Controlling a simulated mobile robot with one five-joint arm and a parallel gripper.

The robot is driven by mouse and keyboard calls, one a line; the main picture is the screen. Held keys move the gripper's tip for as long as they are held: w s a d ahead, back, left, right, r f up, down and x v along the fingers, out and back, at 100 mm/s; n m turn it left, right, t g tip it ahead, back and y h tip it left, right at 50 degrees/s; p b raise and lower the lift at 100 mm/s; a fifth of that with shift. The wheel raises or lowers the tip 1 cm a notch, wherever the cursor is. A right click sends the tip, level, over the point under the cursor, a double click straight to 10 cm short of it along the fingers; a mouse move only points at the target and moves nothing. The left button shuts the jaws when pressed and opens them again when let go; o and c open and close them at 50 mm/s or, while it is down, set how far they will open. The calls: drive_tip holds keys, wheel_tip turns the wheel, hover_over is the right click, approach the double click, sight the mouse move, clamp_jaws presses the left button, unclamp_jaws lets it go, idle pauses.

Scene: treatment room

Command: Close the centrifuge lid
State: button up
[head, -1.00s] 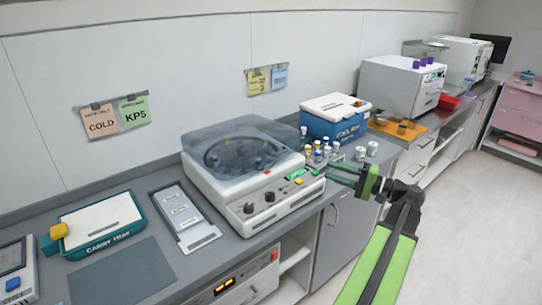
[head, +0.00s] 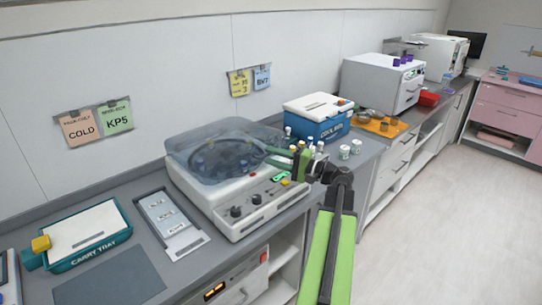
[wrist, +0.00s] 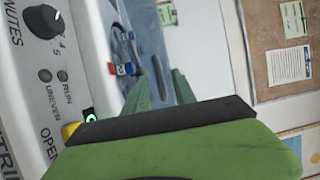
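The centrifuge (head: 245,203) is a white box on the counter with knobs on its front panel. Its clear bluish lid (head: 205,140) lies over the round bowl, and the rotor shows through it. I cannot tell whether the lid is fully down. My gripper (head: 270,155) is at the lid's right front side, its green fingers pointing left. In the wrist view the two fingers (wrist: 162,88) stand apart, with a bluish strip, likely the lid, behind and between them. Blue and red tube caps (wrist: 122,68) show just left of it. Contact with the lid cannot be told.
A blue cooler box (head: 318,120) and several small vials (head: 345,152) stand right of the centrifuge, close to my arm. A label-bearing grey tray (head: 168,222) and a teal carry tray (head: 88,235) lie to the left. The floor at right is clear.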

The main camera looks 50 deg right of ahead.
drive_tip(key=shift+w+a, duration=0.15)
drive_tip(key=shift+w, duration=0.25)
clamp_jaws()
idle(1.2)
